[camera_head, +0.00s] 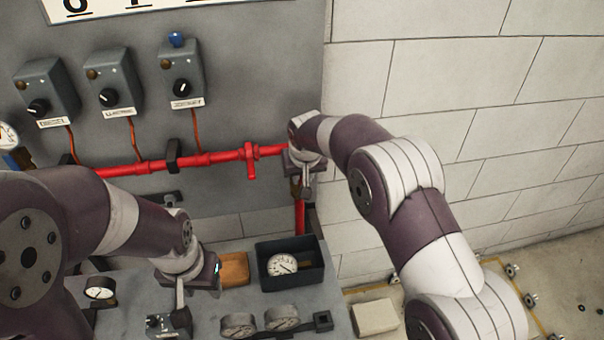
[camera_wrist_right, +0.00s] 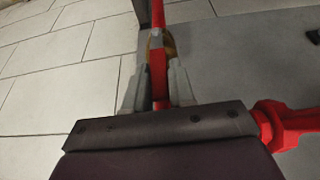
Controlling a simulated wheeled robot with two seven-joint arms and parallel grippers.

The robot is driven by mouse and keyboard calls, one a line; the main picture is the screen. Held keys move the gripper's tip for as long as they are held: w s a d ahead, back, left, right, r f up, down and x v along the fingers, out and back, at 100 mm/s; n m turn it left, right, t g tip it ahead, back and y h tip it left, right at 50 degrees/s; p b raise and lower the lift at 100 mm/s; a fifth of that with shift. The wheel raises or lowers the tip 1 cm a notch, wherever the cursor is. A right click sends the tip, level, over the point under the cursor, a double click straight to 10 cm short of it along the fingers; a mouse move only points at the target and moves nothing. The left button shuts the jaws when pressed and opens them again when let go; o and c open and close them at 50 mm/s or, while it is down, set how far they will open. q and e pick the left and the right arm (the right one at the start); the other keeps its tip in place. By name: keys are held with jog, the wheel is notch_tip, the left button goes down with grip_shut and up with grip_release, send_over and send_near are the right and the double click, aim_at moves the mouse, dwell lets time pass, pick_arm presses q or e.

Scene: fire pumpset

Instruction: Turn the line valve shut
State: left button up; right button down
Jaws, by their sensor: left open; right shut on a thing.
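The line valve is on the red pipe (camera_head: 220,157) at the right end of the grey panel. In the right wrist view a red bar (camera_wrist_right: 158,85), which looks like the valve's lever, runs upright between my right fingers. A rounded brass-coloured part (camera_wrist_right: 170,46) shows behind it. My right gripper (camera_head: 302,188) is at the pipe's right end, where it turns down; it hides most of the valve in the head view. In the wrist view the right gripper (camera_wrist_right: 156,90) is shut on the red bar. My left gripper (camera_head: 180,308) is open, pointing down over the bench, apart from the valve.
A red fitting (camera_head: 251,160) stands on the pipe left of my right gripper. The bench (camera_head: 225,305) holds a dark tray (camera_head: 262,252) with a gauge, several loose gauges and a small box (camera_head: 160,325). A block wall (camera_head: 460,90) is close on the right.

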jog(key=shift+s+a+f+h, duration=0.2)
jog(key=shift+a+h, duration=0.1)
jog(key=shift+a, duration=0.1)
jog(key=shift+a+h+b, duration=0.65)
jog(key=shift+h, duration=0.25)
jog(key=c, duration=1)
grip_release()
